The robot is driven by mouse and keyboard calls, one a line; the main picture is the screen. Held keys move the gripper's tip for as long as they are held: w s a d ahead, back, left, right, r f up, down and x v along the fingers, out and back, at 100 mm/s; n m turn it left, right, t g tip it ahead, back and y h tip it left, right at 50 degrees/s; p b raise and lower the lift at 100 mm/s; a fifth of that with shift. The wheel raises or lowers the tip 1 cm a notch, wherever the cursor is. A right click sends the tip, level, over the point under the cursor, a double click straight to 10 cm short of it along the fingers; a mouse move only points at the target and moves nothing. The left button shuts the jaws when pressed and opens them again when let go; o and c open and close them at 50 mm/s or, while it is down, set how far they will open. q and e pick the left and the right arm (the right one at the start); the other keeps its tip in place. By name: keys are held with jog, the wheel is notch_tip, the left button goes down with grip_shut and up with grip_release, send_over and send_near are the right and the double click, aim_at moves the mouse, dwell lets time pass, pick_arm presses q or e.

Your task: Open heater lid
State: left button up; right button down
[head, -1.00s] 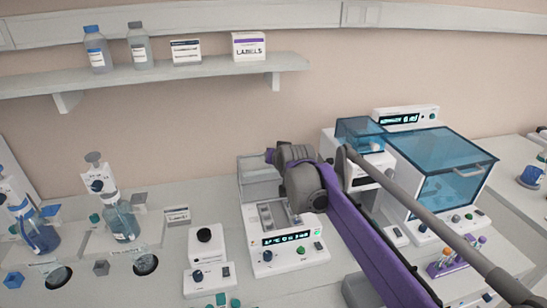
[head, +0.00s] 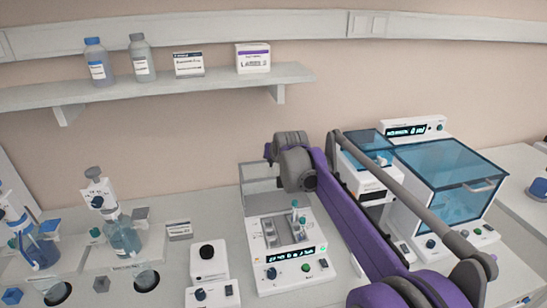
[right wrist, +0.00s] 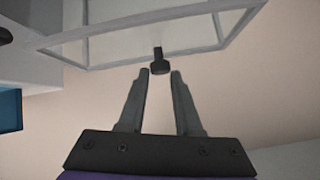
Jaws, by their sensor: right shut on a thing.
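The heater (head: 262,262) is a white block with a lit display and a well area on top, where a green-capped tube (head: 294,206) stands. Its clear lid (head: 260,183) stands raised at the rear edge, so the wells are uncovered. In the right wrist view, the pale-framed clear lid (right wrist: 150,14) has a dark knob (right wrist: 157,62). My right gripper (right wrist: 160,72) is shut on this knob, with the fingertips at its sides. In the head view my right arm hides its fingers. My left gripper is not in view.
A blue-lidded instrument (head: 447,185) stands to the right, partly behind my right arm. A small white device (head: 210,262) stands left of the heater. Bottles, including a blue one (head: 122,238), stand at the left. A wall shelf (head: 160,88) runs above.

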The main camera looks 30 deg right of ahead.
jog(key=shift+w+r, duration=0.1)
jog(key=shift+r, duration=0.15)
jog(key=c, duration=0.6)
grip_release()
jog(key=shift+a, duration=0.15)
jog(key=shift+f, duration=0.1)
jog(key=v, duration=1.1)
jog(key=shift+b, duration=0.3)
jog(key=shift+f, duration=0.1)
